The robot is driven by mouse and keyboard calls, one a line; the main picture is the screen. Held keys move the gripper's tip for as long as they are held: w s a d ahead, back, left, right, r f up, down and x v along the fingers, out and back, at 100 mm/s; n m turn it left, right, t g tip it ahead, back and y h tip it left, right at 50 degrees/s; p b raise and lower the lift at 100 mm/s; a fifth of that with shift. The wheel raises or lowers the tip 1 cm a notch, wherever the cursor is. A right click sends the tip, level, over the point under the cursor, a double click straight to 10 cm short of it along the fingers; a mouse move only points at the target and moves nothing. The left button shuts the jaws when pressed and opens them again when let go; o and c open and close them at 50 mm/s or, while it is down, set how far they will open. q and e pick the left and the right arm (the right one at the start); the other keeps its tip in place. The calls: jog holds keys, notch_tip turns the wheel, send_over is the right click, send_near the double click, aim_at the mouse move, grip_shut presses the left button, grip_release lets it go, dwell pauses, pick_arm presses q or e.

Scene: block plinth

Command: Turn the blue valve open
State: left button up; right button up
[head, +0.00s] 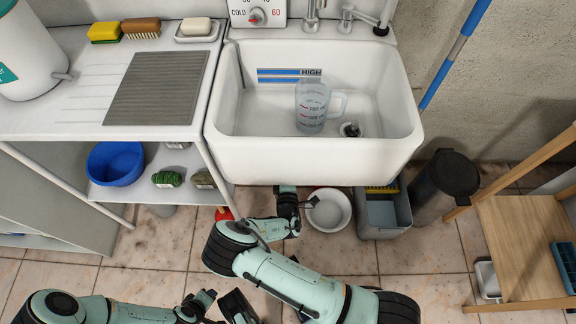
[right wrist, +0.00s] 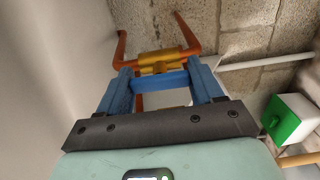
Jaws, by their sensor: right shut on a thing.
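The blue valve handle (right wrist: 173,80) shows in the right wrist view as a blue bar below a brass valve body (right wrist: 160,60). Copper-coloured pipe (right wrist: 187,34) joins the body at both sides. The bar lies roughly along the body in the picture. My right gripper (right wrist: 164,88) has its two blue fingers on either side of the bar and is shut on it. In the head view my right arm reaches under the sink, and the sink front hides the valve. My left gripper (head: 238,305) is low at the bottom of the head view; its jaw gap is unclear.
The white sink (head: 310,160) overhangs my right wrist and holds a measuring jug (head: 312,105). A white bowl (head: 329,210) and a grey bin (head: 384,215) stand beside my right wrist. A green-and-white box (right wrist: 288,120) shows at right in the wrist view.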

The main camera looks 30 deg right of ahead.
pick_arm(q)
jog(key=shift+w, duration=0.1)
pick_arm(e)
jog(key=shift+s, duration=0.1)
dwell(0.3)
jog(key=o, duration=1)
jog(key=shift+o, duration=0.2)
pick_arm(q)
jog(key=s+r+p, duration=0.1)
jog(key=s+d+r, duration=0.1)
jog(key=s, duration=0.1)
jog(key=shift+d+g+h+p, duration=0.2)
jog(key=shift+g+h+p, duration=0.1)
jog(key=shift+g+p, duration=0.1)
pick_arm(e)
jog(key=v, duration=1.3)
jog(key=shift+a, duration=0.15)
jog(key=shift+s+f, duration=0.1)
